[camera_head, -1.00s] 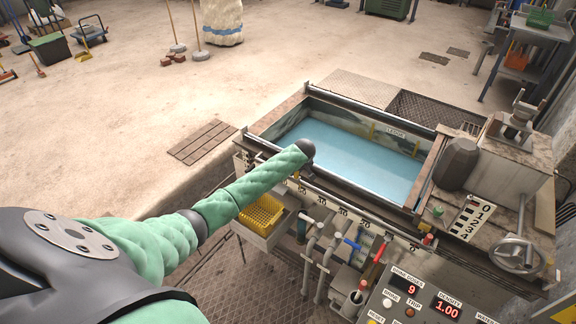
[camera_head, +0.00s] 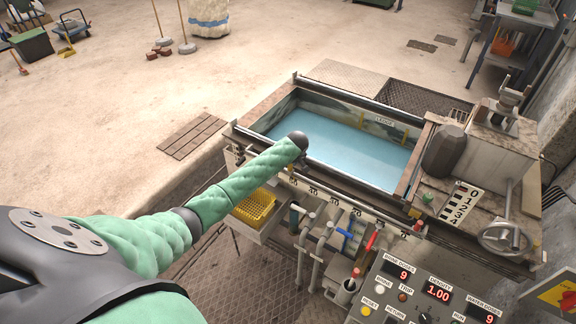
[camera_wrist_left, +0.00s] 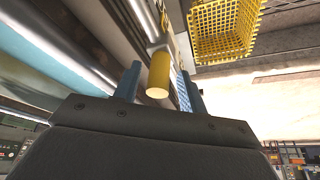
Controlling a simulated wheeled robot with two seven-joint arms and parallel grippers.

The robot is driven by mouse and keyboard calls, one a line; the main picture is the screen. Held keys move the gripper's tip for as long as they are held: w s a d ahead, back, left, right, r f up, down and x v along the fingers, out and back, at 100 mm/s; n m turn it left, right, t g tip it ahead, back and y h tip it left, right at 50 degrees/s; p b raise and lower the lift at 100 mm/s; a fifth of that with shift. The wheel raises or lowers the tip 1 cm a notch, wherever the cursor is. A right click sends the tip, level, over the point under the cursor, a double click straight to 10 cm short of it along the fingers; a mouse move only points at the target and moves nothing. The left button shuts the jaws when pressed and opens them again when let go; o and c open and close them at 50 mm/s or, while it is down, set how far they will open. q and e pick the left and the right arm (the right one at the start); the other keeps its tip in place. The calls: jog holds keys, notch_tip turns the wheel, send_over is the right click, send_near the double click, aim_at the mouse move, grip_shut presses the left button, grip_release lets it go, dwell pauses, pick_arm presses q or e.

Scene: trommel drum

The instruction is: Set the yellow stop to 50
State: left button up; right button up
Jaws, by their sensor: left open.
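The yellow stop shows in the left wrist view as a short yellow cylinder (camera_wrist_left: 158,76) on a grey mount by the rail. My left gripper (camera_wrist_left: 161,87) is open, with one blue finger on each side of the cylinder. I cannot tell whether they touch it. In the head view my left arm reaches to the near rail of the blue-filled tank, and its dark wrist hides most of the gripper. A numbered scale (camera_head: 334,201) runs along the tank's near side; its figures are too small to read surely. My right gripper is out of view.
The tank (camera_head: 340,146) holds blue liquid. A yellow basket (camera_head: 255,208) sits below the rail, close to my left arm. Pipes and red and blue handles stand before the tank. A control panel (camera_head: 425,292) is at lower right, a handwheel (camera_head: 506,238) at right.

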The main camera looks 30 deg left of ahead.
aim_at(292, 172)
pick_arm(q)
jog(key=b+v, duration=0.1)
jog(key=v, duration=0.6)
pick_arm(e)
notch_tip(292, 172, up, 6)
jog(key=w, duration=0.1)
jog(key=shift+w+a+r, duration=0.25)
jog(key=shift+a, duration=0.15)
